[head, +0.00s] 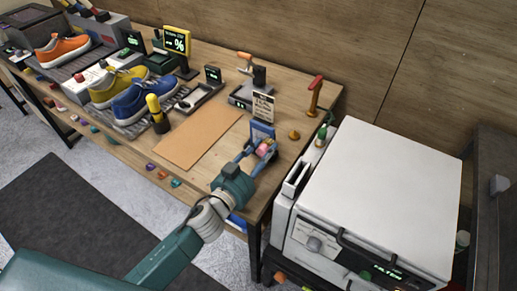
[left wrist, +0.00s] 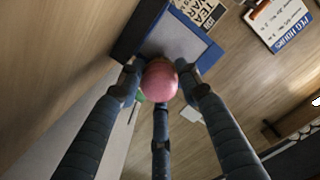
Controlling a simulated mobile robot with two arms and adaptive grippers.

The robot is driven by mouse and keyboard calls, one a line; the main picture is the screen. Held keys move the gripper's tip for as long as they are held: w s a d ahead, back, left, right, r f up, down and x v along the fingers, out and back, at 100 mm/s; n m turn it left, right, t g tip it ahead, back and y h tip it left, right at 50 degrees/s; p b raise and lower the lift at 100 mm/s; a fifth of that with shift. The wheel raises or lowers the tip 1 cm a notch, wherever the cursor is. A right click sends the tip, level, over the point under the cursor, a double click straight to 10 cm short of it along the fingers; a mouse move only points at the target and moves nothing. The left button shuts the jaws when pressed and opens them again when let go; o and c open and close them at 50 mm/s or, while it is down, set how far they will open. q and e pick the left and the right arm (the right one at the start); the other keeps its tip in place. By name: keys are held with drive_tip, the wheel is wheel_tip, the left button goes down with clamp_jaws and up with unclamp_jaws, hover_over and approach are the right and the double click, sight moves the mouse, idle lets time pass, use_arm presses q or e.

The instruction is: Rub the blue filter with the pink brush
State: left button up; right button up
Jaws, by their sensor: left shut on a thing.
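The blue filter (head: 262,131), a blue frame around a grey panel, stands near the right end of the workbench. It also shows in the left wrist view (left wrist: 178,40), tilted, at the top middle. My left gripper (head: 259,151) reaches in from the front and is shut on the pink brush (head: 265,146). In the left wrist view the brush's round pink end (left wrist: 160,80) is between the fingertips and overlaps the lower part of the grey panel. I cannot tell whether it touches the panel. My right gripper is not in view.
A tan mat (head: 200,138) lies left of the filter. A sign (head: 263,106) stands behind it, with a small orange cone (head: 294,134) to its right. A white machine (head: 385,190) stands right of the bench. Sneakers (head: 138,101) stand at the left.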

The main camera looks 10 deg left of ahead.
use_arm(q)
drive_tip(key=shift+w+a+p, duration=0.15)
drive_tip(key=shift+w+a, duration=0.25)
drive_tip(key=shift+a, duration=0.7)
drive_tip(key=shift+w+a+p, duration=0.15)
drive_tip(key=shift+w+a, duration=0.25)
drive_tip(key=shift+a, duration=0.7)
drive_tip(key=shift+w+a+p, duration=0.15)
drive_tip(key=shift+w+a, duration=0.25)
drive_tip(key=shift+a, duration=0.7)
drive_tip(key=shift+r, duration=0.1)
drive_tip(key=shift+f+p+v, duration=0.15)
drive_tip(key=shift+p+v, duration=0.05)
drive_tip(key=shift+v, duration=1.25)
drive_tip(key=shift+f+p+v, duration=0.1)
drive_tip(key=shift+p+v, duration=0.1)
drive_tip(key=shift+v, duration=1.3)
drive_tip(key=shift+s, duration=0.1)
drive_tip(key=shift+v, duration=1.4)
drive_tip(key=shift+f, duration=0.2)
